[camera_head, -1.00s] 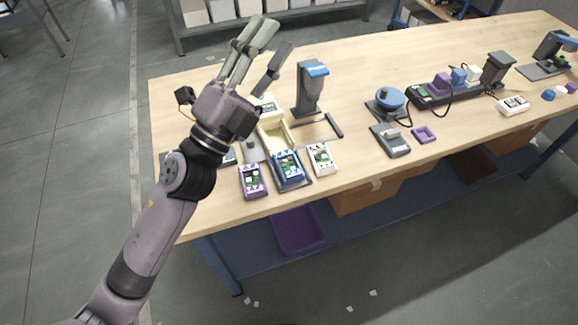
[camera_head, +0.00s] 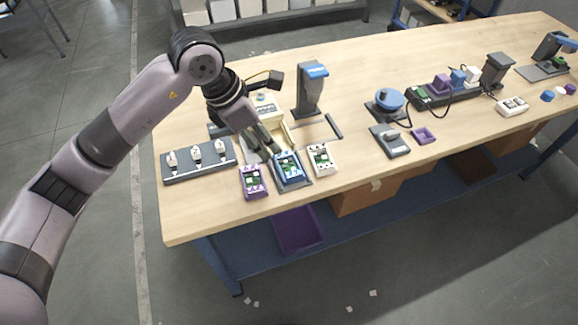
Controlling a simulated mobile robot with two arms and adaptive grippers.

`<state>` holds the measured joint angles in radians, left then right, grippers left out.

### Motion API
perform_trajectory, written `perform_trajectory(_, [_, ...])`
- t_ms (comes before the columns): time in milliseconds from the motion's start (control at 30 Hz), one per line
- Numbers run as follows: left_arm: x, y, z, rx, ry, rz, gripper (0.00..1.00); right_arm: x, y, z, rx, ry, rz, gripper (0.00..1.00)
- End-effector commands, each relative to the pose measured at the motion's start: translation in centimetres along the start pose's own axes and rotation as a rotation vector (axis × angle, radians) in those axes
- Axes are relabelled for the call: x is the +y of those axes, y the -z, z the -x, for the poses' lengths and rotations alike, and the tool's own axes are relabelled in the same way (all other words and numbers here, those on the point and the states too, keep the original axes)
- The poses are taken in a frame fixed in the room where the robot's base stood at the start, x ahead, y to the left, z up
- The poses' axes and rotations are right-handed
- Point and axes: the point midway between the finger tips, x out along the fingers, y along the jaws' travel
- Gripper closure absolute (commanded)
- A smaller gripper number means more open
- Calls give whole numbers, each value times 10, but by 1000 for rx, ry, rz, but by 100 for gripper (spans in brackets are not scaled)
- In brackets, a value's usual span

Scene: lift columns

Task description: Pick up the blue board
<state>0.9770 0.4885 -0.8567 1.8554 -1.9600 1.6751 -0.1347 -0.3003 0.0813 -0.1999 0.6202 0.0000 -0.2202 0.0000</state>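The blue board (camera_head: 289,169), a blue case with a green circuit face, lies on a dark tray at the table's front edge. A purple board (camera_head: 253,182) lies to its left and a white board (camera_head: 322,159) to its right. My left gripper (camera_head: 271,153) points down, its fingertips at the blue board's upper left edge. I cannot tell whether they touch it, or how far apart the fingers are. The gripper partly hides a cream tray (camera_head: 288,134) behind it. My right gripper is not in view.
A dark strip with several white-tipped items (camera_head: 197,161) lies at left. A grey stand with a blue top (camera_head: 311,86) rises behind the boards. A blue round device (camera_head: 389,98) and a grey device (camera_head: 391,141) stand to the right.

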Motion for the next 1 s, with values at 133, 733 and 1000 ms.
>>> perform_trajectory(133, [-3, -2, -30, 0, 10, 1, 60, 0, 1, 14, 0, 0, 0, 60])
perform_trajectory(733, [-3, -3, -113, -4, 8, 1, 60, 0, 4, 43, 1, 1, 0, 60])
perform_trajectory(1000, [-3, -3, -152, -4, 8, 2, 60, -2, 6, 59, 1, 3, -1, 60])
